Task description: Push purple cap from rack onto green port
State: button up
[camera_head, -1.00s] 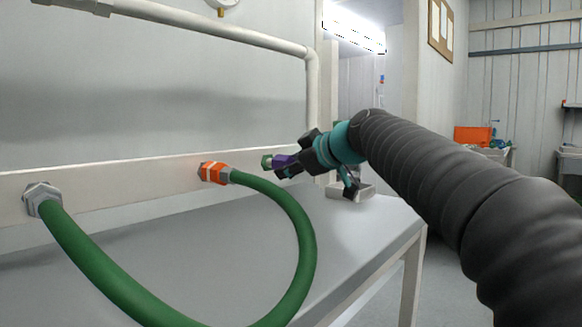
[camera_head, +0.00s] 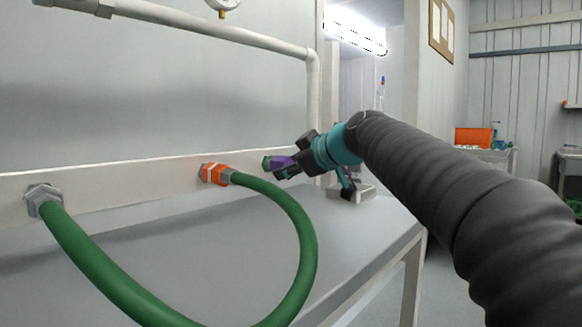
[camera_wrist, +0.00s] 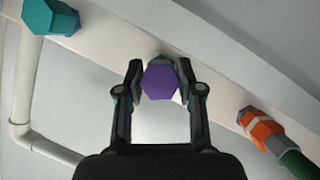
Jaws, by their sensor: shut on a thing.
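The purple cap (camera_wrist: 160,82) is between the fingers of my gripper (camera_wrist: 162,84), which is shut on it. It also shows in the head view (camera_head: 281,164), in front of my gripper (camera_head: 290,166). The green port (camera_head: 267,162) sits on the white rail, directly at the cap's far end. In the wrist view the cap covers most of the port, with only a small green bit (camera_wrist: 158,58) showing behind it. Cap and port look in line and touching or nearly so; I cannot tell how far the cap is on. The rack (camera_head: 366,192) is a pale tray on the bench, partly behind my gripper.
An orange coupling (camera_head: 214,173) with a green hose (camera_head: 305,240) is on the rail to the left, and the hose loops over the bench (camera_head: 150,255). In the wrist view a teal hex fitting (camera_wrist: 48,17) is at upper left. A white pipe (camera_head: 313,90) runs above.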

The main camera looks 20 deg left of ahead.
jog(key=shift+w+a+p, duration=0.3)
jog(key=shift+a, duration=0.4)
jog(key=o, duration=1.1)
